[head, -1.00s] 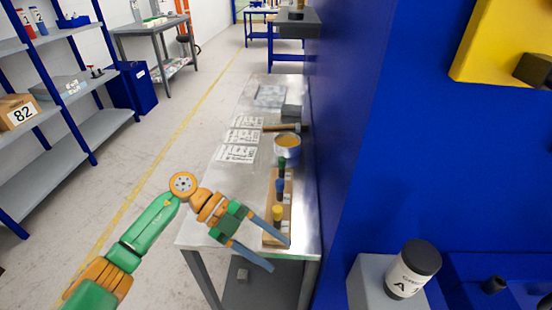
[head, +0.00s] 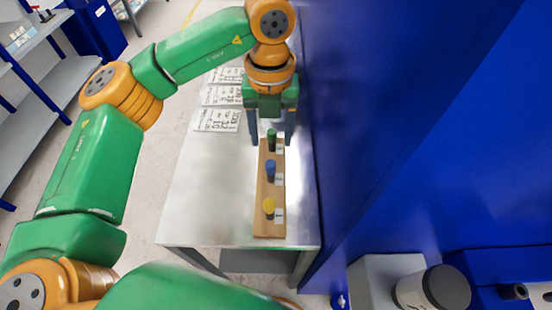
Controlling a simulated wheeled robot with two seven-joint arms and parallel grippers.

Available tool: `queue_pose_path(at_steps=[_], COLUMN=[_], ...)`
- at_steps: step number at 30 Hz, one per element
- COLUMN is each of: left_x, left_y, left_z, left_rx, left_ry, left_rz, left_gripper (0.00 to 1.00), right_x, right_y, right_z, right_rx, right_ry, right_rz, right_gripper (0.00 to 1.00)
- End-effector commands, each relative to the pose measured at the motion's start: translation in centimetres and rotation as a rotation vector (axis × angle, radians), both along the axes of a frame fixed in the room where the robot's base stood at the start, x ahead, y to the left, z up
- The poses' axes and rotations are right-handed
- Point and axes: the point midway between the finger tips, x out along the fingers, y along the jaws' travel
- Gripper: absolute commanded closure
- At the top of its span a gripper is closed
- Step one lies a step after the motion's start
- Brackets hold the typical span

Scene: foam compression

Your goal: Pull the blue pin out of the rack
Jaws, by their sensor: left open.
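The rack (head: 271,225) is a narrow wooden board lying on the metal table near its right edge. Three pins stand upright in it: the green pin (head: 272,138) at the far end, the blue pin (head: 270,170) in the middle and the yellow pin (head: 268,207) at the near end. My left gripper (head: 271,140) is open and points down over the rack's far end, its fingers on either side of the green pin. I cannot tell whether they touch it. The blue pin is clear of the fingers. My right gripper is not in view.
The metal table (head: 205,195) is bare left of the rack. Several printed sheets (head: 217,120) lie at its far left. A tall blue panel (head: 355,120) rises close along the table's right side. A white jar with a dark lid (head: 440,288) stands at the lower right.

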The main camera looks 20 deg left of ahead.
Motion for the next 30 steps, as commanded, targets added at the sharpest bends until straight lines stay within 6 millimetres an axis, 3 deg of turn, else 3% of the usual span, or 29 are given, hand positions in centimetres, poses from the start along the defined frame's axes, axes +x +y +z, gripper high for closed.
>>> queue_pose_path(at_steps=[11, 25, 30], left_x=[0.0, 0.0, -0.1], left_y=[0.0, 0.0, 0.0], left_z=[-1.0, -7.8, -9.2], left_rx=[-0.004, -0.003, -0.003], left_ry=[0.002, 0.001, 0.001], left_rz=[0.000, 0.000, 0.000], left_gripper=[0.39, 0.39, 0.39], right_x=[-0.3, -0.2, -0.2], right_y=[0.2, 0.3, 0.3], right_z=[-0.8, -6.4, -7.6], right_rx=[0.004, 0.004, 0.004], right_ry=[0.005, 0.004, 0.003], right_rz=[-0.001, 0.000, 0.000], right_gripper=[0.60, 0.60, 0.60])
